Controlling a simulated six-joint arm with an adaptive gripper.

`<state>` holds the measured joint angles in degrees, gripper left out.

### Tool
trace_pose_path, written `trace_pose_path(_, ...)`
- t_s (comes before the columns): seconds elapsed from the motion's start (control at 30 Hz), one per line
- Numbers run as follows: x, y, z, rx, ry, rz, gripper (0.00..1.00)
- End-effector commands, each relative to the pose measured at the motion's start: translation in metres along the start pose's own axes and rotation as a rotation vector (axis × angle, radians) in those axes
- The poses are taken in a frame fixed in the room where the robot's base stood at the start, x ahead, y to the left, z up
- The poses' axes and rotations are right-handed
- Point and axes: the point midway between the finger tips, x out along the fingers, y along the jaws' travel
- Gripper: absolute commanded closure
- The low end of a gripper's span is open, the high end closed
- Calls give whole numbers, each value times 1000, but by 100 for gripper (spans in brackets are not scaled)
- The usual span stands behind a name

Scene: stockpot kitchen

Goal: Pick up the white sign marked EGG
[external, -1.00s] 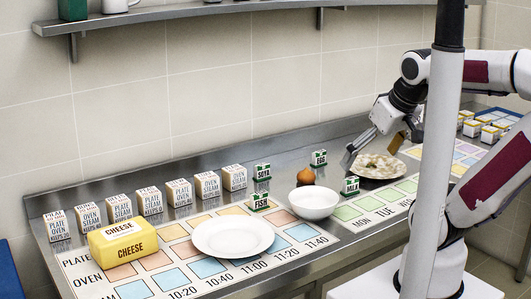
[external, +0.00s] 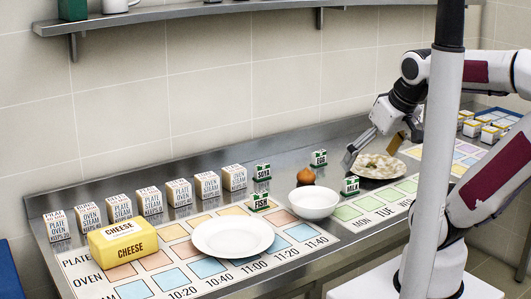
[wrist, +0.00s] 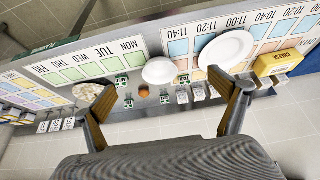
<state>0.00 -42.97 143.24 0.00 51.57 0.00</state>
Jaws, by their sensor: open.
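The white sign marked EGG (external: 319,157), with green edges, stands upright near the wall, just behind and right of the onion (external: 305,176). In the wrist view, which looks upside down, a small green-and-white block beside the onion appears to be this sign (wrist: 128,103); its lettering is unreadable there. My gripper (external: 377,151) is open and empty, right of the EGG sign and above the plate of pale food (external: 378,168). In the wrist view the two fingers of my gripper (wrist: 162,82) are spread wide, with nothing between them.
Similar signs stand nearby: SOYA (external: 262,171), FISH (external: 259,200) and MILK (external: 351,186). A white bowl (external: 314,204) is in front of the onion. A white plate (external: 233,237) and a yellow cheese block (external: 124,241) lie farther left. A shelf (external: 200,12) runs above.

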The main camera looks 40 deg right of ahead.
Motion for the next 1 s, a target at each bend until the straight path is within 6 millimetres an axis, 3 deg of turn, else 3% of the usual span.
trace_pose_path(0.03,0,0,0,0,0,0,21)
trace_pose_path(0.13,0,0,0,0,0,0,46)
trace_pose_path(0.63,2,3,-7,5,8,10,46)
trace_pose_path(0.87,14,20,-38,21,44,54,46)
trace_pose_path(1.0,25,36,-67,32,82,93,46)
